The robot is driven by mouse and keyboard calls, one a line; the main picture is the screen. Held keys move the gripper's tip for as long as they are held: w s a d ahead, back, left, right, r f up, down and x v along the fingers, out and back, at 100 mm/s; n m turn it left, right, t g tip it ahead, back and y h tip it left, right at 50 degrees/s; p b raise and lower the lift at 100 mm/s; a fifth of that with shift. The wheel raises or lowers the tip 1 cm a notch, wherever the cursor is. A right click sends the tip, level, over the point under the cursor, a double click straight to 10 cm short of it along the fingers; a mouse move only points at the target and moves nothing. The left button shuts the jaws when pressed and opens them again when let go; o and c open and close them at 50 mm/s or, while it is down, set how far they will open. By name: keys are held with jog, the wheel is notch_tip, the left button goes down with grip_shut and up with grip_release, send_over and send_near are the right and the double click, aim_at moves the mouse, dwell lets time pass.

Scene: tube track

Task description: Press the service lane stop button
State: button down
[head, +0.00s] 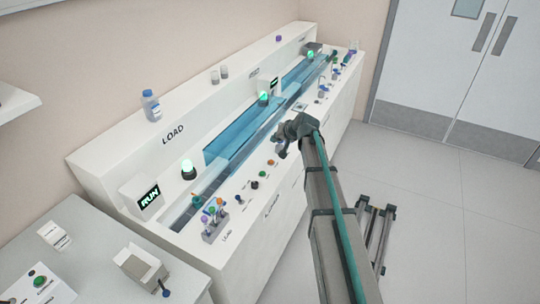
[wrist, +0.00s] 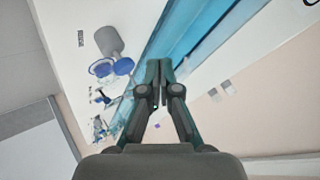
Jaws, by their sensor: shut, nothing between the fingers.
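My gripper (head: 283,148) is shut and empty, above the front edge of the long white bench (head: 215,255), near its middle. In the wrist view my gripper (wrist: 160,68) has its fingertips together, with the blue channel behind them. On the bench's front panel are a red-orange button (head: 271,162), a green button (head: 262,173) and a black knob or button (head: 254,185), just left of my gripper. Their labels are too small to read, so I cannot tell which is the service lane stop button. My arm hides part of the panel.
A tube rack (head: 214,226) with coloured caps stands at the bench's near end. A RUN display (head: 149,198) and lit green lamps (head: 188,167) stand along the channel (head: 232,138). A side table (head: 75,225) holds a button box (head: 38,289).

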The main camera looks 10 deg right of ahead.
aim_at(272, 161)
jog(key=shift+a+r, duration=0.2)
jog(key=shift+a, duration=0.45)
jog(key=shift+f+b, duration=2.05)
jog(key=shift+f, duration=2.35)
jog(key=shift+f+b, duration=0.4)
jog(key=shift+f, duration=0.05)
jog(key=shift+f+b, duration=0.35)
jog(key=shift+f, duration=0.15)
jog(key=shift+r, duration=0.1)
jog(key=shift+r+p, duration=0.4)
jog(key=shift+r, duration=0.45)
